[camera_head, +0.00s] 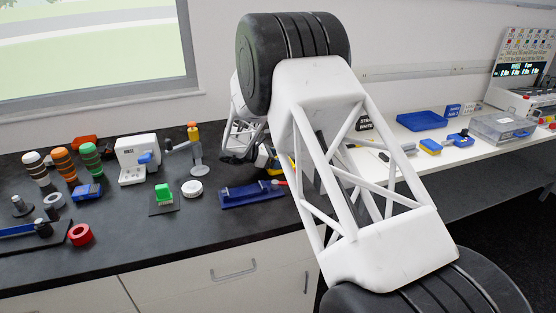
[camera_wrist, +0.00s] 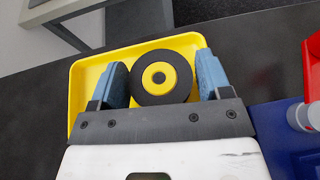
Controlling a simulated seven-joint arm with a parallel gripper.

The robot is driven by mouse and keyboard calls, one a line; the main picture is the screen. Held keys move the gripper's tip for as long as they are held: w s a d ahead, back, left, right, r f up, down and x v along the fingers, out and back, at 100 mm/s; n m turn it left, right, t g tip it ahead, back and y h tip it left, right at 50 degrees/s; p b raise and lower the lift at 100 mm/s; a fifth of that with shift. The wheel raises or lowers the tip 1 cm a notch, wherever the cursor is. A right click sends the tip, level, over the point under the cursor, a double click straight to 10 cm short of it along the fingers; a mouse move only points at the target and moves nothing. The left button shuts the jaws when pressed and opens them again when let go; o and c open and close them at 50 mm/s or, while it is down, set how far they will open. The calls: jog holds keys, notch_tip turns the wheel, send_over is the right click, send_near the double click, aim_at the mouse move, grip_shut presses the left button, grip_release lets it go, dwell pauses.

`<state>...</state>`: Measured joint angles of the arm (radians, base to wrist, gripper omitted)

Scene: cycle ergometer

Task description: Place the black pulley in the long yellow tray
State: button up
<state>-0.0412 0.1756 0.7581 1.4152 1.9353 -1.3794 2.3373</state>
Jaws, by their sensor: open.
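The black pulley (camera_wrist: 160,76), a round disc with a yellow hub, lies within the outline of the long yellow tray (camera_wrist: 86,78) in the wrist view. Whether it rests on the tray floor cannot be told. My gripper (camera_wrist: 160,62) has its blue fingers spread on either side of the pulley and is open. Any gap between the fingers and the pulley is very narrow. My gripper and wrist cover the near part of the tray. In the head view my arm hides most of this area.

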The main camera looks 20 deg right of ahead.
jog(key=shift+r, duration=0.1)
jog(key=shift+v, duration=6)
jog(key=shift+r, duration=0.1)
